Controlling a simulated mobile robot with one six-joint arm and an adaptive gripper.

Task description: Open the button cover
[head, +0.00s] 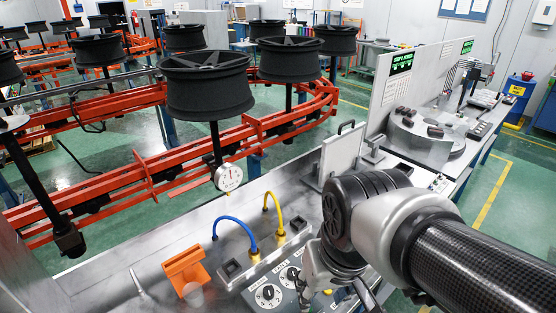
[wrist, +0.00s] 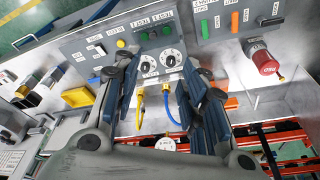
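My gripper (wrist: 158,75) is open and empty in the wrist view, its dark blue fingers wide apart over the grey control panel (wrist: 110,40). Two round dials (wrist: 159,62) show between the fingers. Green buttons (wrist: 145,36) sit just beyond the fingertips. In the head view my gripper (head: 318,268) hangs over the panel at the bench's right part, mostly hidden by my arm. I cannot tell for sure which part is the button cover. A yellow box-like piece (wrist: 78,97) lies left of the fingers, and a red cylinder (wrist: 265,62) is at the right.
A blue hose (head: 236,232) and a yellow hose (head: 274,213) arch up from the bench. An orange bracket (head: 186,268) stands left of them. A dial gauge (head: 228,177) is behind. Black wheels (head: 208,85) on orange rails fill the back left. An upright plate (head: 340,150) stands behind my arm.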

